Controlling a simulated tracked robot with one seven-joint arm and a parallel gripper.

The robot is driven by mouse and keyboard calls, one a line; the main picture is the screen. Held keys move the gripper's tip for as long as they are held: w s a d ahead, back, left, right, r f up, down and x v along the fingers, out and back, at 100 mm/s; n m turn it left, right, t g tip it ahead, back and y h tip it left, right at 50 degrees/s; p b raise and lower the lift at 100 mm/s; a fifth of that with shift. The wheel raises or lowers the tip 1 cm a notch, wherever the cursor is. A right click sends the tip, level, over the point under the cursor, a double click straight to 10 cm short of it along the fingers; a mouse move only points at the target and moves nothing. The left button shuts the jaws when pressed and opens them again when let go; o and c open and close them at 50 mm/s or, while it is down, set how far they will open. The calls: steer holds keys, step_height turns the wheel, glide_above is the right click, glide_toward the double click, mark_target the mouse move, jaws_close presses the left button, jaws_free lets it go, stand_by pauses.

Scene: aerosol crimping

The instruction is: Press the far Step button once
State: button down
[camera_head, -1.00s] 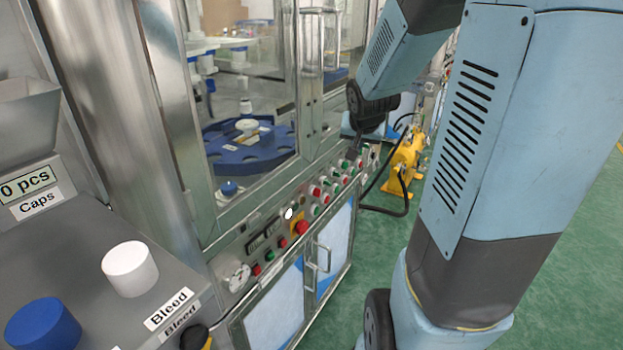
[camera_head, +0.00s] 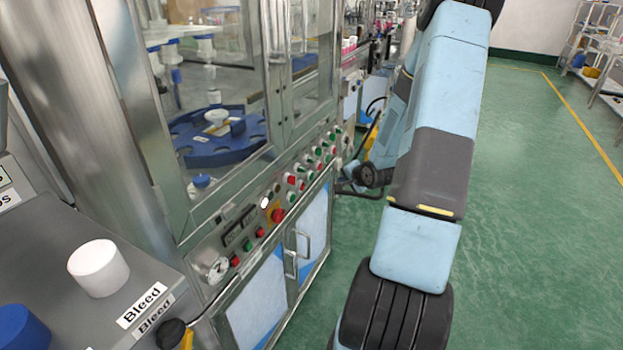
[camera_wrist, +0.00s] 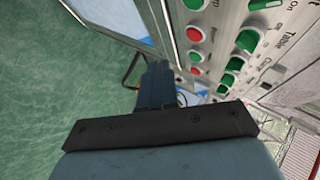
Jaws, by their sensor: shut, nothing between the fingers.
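The control panel (camera_head: 300,178) runs along the front of the machine, with red and green buttons in rows. In the wrist view the panel (camera_wrist: 285,60) is close, at the upper right. I cannot read a Step label, so I cannot tell which button is the far Step one. My gripper (camera_wrist: 160,80) is shut and empty, with its fingers left of the buttons.
Panel doors with metal handles (camera_head: 303,243) are below the buttons. A glass-fronted cabinet with a blue rotary table (camera_head: 210,150) stands above. A grey bench with a white cap (camera_head: 98,268) is at left. Green floor (camera_head: 530,200) is open at right.

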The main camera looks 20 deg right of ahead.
mark_target(311, 176)
steer(key=shift+s+d+f+m+t, duration=0.1)
steer(key=shift+d+f+m+t, duration=0.15)
steer(key=shift+f+m, duration=0.35)
steer(key=shift+s+d+f+m+t, duration=0.1)
steer(key=shift+f+m+t, duration=0.2)
steer(key=shift+f, duration=0.6)
steer(key=shift+w, duration=0.1)
steer(key=w+a, duration=0.5)
steer(key=w, duration=0.1)
steer(key=shift+w+a, duration=0.2)
steer(key=shift+w, duration=0.2)
steer(key=shift+r, duration=0.1)
stand_by(1.1)
steer(key=shift+w+a, duration=0.25)
steer(key=shift+w, duration=0.1)
